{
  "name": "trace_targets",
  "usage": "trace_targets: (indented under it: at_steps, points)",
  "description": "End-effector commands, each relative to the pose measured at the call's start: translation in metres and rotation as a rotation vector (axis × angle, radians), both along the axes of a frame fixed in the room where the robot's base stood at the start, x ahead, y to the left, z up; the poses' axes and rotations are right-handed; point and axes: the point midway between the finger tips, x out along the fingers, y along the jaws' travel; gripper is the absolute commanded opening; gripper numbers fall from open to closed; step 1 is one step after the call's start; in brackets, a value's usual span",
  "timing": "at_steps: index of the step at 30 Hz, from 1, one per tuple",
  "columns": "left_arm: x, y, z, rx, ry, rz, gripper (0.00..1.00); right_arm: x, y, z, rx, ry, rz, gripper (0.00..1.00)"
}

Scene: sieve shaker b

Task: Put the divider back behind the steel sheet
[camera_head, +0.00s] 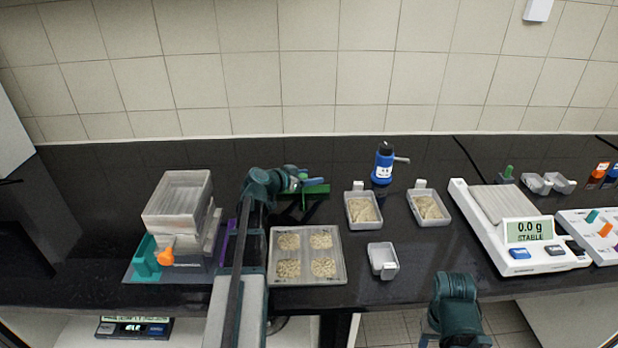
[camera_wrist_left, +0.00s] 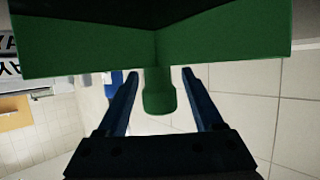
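A green piece (camera_head: 318,189), possibly the divider, shows at the back of the bench, with dark parts below it. In the left wrist view the green piece (camera_wrist_left: 215,40) fills the top and has a round knob (camera_wrist_left: 158,92). My left gripper (camera_head: 306,182) is at the green piece. Its fingers (camera_wrist_left: 153,74) stand on either side of the knob with a gap on both sides, so it looks open. I cannot pick out the steel sheet with certainty. My right arm shows at the lower right, but its fingertips are out of view.
A shaker with a clear box (camera_head: 178,200) stands at left, a purple strip (camera_head: 228,238) beside it. A four-part tray (camera_head: 337,280) of grains lies in front. Small trays (camera_head: 384,272), a blue bottle (camera_head: 383,165) and a scale (camera_head: 500,203) stand to the right.

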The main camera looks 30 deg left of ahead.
Motion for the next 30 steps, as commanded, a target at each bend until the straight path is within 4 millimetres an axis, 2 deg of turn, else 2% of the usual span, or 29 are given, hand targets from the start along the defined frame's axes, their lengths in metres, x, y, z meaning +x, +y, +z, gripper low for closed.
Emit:
trace_targets:
  at_steps: [10,24,30]
  points:
    - [-0.002,0.000,0.005,0.000,0.000,0.000,0.68,0.000,0.000,0.005,0.000,0.000,0.000,0.50]
    - [-0.063,0.014,0.031,0.000,0.000,0.001,0.68,0.000,0.000,0.031,0.000,0.000,0.000,0.50]
    - [-0.068,0.016,0.032,0.000,0.000,0.000,0.68,0.000,0.000,0.032,0.000,0.000,0.000,0.50]
